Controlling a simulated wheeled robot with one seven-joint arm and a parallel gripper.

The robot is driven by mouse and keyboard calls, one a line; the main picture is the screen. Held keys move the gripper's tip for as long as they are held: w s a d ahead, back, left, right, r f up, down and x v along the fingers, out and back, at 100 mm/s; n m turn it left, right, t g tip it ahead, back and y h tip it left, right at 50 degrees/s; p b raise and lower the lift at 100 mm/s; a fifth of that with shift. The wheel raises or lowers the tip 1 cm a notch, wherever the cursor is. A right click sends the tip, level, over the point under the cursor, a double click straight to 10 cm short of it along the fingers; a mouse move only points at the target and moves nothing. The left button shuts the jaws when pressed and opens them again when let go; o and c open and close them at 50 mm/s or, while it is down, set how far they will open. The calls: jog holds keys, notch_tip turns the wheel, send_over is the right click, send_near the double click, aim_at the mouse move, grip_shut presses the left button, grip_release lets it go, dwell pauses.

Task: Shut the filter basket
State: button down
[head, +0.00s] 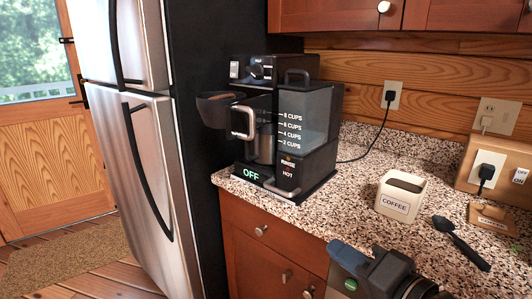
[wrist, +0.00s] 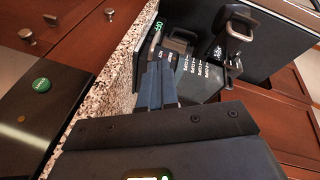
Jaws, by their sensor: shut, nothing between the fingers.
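The coffee machine (head: 285,125) stands on the counter beside the fridge, with "OFF" lit green at its base. Its dark filter basket (head: 216,110) sticks out to the left from the upper front, swung open. A metal carafe (head: 264,145) with a light handle sits inside the machine below the basket's level. In the wrist view the machine appears turned on its side, with its cup marks (wrist: 190,65) showing. My gripper (wrist: 158,72) is shut and empty, its fingers pointing toward the machine in that view. I cannot tell whether they touch it.
The fridge (head: 130,120) stands close left of the machine. A coffee box (head: 402,196), a black scoop (head: 460,242) and cords to wall outlets lie to the right. Cabinets (head: 350,15) hang above. The counter in front of the coffee box has free room.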

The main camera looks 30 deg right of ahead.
jog(key=w+r+m+y, duration=0.2)
jog(key=w+r, duration=0.3)
jog(key=r, duration=0.3)
jog(key=t+y, duration=0.1)
jog(key=y, duration=0.2)
send_near(254, 124)
jog(key=x, duration=0.7)
jog(key=shift+p, duration=0.4)
